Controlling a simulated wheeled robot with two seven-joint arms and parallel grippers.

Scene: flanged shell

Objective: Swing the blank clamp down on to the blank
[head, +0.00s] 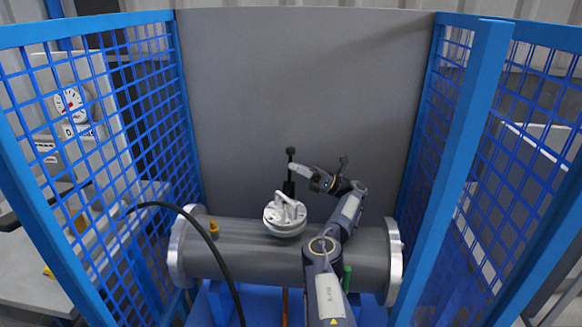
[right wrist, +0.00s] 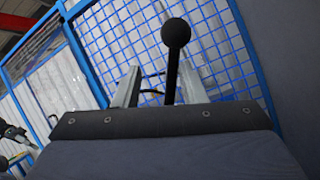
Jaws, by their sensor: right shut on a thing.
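The blank (head: 270,218) is a round silver disc with a raised handle, sitting on top of the grey pipe shell in the head view. The blank clamp (head: 291,151) stands just behind it, with a dark base and an upright black lever ending in a ball knob. My right gripper (head: 293,167) is shut on the lever below the knob, reaching in from the right. In the right wrist view the knob (right wrist: 176,33) and lever rise between the fingers of my right gripper (right wrist: 155,90). My left gripper is not in view.
The shell (head: 240,255) lies crosswise with a wide flange at each end. A yellow fitting (head: 214,228) and a green part (head: 346,278) are on it. A black cable (head: 190,210) arches at left. Blue mesh fences (head: 483,130) flank it; a grey panel (head: 310,80) stands behind.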

